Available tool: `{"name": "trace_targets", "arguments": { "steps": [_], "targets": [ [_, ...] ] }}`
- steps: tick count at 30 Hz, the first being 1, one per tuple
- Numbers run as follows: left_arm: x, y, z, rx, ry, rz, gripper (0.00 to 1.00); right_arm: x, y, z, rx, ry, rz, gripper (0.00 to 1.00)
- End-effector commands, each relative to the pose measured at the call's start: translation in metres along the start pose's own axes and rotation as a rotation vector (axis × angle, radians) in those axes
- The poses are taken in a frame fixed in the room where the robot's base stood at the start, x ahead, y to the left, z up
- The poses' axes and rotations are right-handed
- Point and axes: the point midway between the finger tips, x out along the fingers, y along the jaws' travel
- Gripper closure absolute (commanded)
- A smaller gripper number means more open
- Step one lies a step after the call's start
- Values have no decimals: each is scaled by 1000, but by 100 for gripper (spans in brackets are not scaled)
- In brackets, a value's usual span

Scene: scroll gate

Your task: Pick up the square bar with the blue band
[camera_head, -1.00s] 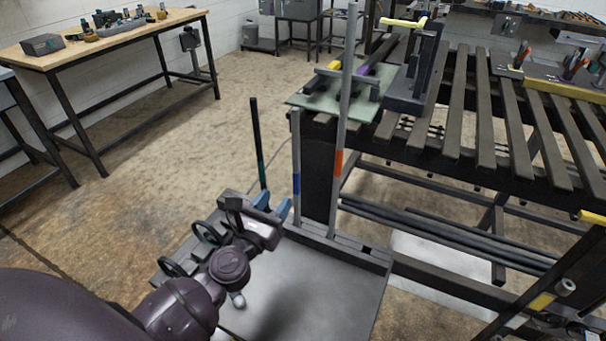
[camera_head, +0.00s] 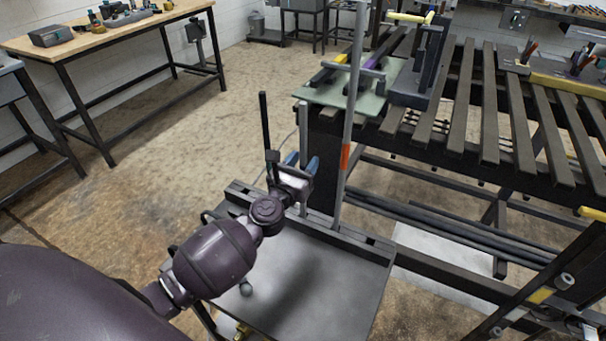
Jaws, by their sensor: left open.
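The square bar with the blue band (camera_head: 303,124) is a short grey bar standing upright in the rack (camera_head: 352,234). Its blue band showed earlier but cannot be told apart now behind my left gripper. My left gripper (camera_head: 301,163) has blue fingertips and is open. One finger is on each side of the bar in the picture, with the bar's upper part above them. I cannot tell whether they touch it. My right gripper is not in view.
A taller grey bar with an orange band (camera_head: 347,150) stands close to the right. A thin black bar (camera_head: 264,120) stands to the left. A slatted bench (camera_head: 464,110) rises behind on the right. Floor is clear at left, before a wooden-topped table (camera_head: 85,42).

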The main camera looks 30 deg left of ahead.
Motion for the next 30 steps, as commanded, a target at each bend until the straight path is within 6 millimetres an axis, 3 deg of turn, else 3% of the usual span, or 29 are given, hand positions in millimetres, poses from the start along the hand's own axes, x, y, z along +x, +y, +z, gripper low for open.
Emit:
{"name": "trace_targets", "arguments": {
  "steps": [7,16,30],
  "targets": [
    [1,0,0,0,0,0,55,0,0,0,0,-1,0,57],
    [1,0,0,0,0,0,100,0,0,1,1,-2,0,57],
    [2,0,3,0,-4,0,100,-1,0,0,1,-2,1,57]
  ]
}}
